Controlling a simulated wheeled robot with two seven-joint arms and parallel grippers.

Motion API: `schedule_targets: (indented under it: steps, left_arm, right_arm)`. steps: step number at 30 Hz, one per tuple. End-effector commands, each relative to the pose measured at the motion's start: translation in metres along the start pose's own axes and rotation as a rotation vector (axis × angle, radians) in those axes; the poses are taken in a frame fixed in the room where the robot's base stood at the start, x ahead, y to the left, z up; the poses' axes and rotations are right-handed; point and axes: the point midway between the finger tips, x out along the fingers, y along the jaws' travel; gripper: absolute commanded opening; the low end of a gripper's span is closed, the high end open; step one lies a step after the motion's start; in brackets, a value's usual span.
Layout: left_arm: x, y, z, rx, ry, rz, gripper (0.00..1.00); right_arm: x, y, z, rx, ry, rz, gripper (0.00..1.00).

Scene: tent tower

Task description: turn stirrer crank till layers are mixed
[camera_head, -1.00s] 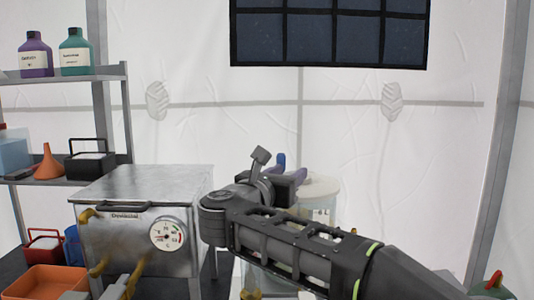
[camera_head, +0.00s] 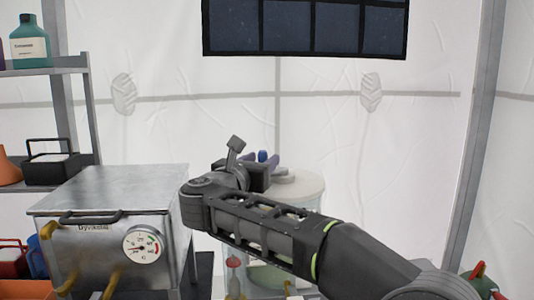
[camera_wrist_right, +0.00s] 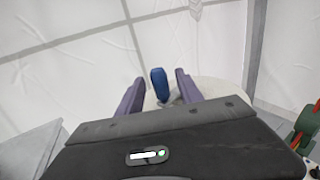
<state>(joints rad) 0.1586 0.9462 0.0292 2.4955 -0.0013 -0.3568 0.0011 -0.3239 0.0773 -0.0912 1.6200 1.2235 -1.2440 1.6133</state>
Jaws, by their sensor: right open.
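The stirrer tank is a clear vessel with a pale round lid (camera_head: 305,186), partly hidden behind my right arm. Its crank has a blue upright knob (camera_wrist_right: 158,82); in the head view only the knob's top (camera_head: 262,156) shows. My right gripper (camera_wrist_right: 159,92) is open, with its two purple fingers on either side of the knob. Gaps show between the knob and both fingers. In the head view this gripper (camera_head: 265,161) is over the lid. A greenish layer (camera_head: 268,279) shows low in the tank; most of the contents are hidden by my arm. My left gripper is out of view.
A metal box with a dial gauge (camera_head: 142,243) and yellow handles stands left of the tank. A shelf (camera_head: 45,65) with a green bottle (camera_head: 30,42) is at far left. A red and green object (camera_head: 482,279) is at lower right.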

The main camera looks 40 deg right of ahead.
Motion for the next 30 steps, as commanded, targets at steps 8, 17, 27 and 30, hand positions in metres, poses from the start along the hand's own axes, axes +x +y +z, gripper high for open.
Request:
schedule_targets:
  steps: [8, 17, 27, 30]
  left_arm:
    - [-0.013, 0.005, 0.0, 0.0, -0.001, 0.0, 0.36]
    - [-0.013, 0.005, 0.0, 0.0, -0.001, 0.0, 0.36]
    - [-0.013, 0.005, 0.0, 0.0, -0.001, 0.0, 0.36]
    - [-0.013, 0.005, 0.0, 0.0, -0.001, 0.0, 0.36]
  right_arm:
    - [0.037, 0.0, 0.001, -0.001, 0.001, -0.001, 0.43]
    - [0.042, 0.0, 0.0, 0.0, 0.0, 0.0, 0.43]
    - [0.041, 0.0, 0.0, 0.0, 0.0, 0.0, 0.18]
    - [0.041, 0.0, 0.0, 0.0, 0.0, 0.0, 0.1]
